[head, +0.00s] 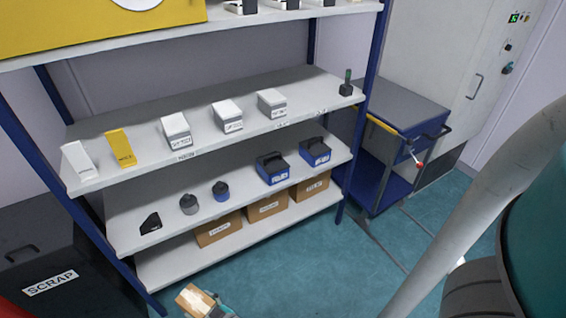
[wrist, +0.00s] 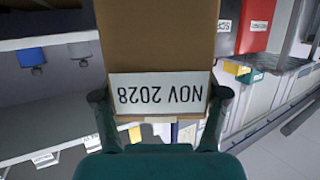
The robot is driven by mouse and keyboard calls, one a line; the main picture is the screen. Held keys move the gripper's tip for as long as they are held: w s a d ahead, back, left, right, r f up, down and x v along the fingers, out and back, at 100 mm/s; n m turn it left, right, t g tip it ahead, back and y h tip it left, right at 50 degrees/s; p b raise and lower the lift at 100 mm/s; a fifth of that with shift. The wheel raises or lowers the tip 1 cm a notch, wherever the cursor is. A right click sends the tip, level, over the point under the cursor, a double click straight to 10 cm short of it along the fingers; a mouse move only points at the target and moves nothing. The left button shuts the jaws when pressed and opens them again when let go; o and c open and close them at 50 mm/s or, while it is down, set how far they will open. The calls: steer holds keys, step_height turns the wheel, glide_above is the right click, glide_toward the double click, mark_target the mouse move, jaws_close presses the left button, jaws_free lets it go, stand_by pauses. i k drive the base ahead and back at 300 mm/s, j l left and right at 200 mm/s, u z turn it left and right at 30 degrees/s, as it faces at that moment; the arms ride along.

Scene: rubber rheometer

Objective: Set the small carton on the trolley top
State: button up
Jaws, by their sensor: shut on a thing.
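The small brown carton (head: 192,300) is at the bottom edge of the head view, in front of the shelf rack. My gripper (head: 214,308) is shut on it; only part of the gripper shows there. In the wrist view the carton (wrist: 158,40) fills the upper middle, with a white label reading "NOV 2028" upside down. The fingers of my gripper (wrist: 162,105) are on either side of its labelled end. The blue trolley (head: 385,165) stands right of the rack, well apart from the carton. Its grey top (head: 405,100) looks bare.
The shelf rack (head: 225,145) holds white and yellow boxes, blue-and-black cases and several brown cartons (head: 218,228) on its lowest shelf. A black scrap bin (head: 45,265) stands at the left. A tall pale cabinet (head: 480,70) is behind the trolley. Open floor (head: 330,260) lies between carton and trolley.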

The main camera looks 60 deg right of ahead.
mark_target(407, 108)
steer(key=l+z, duration=0.2)
steer(key=z, duration=0.15)
steer(key=l+z, duration=0.15)
steer(key=z, duration=0.2)
steer(key=i+l+z, duration=0.1)
steer(key=z, duration=0.25)
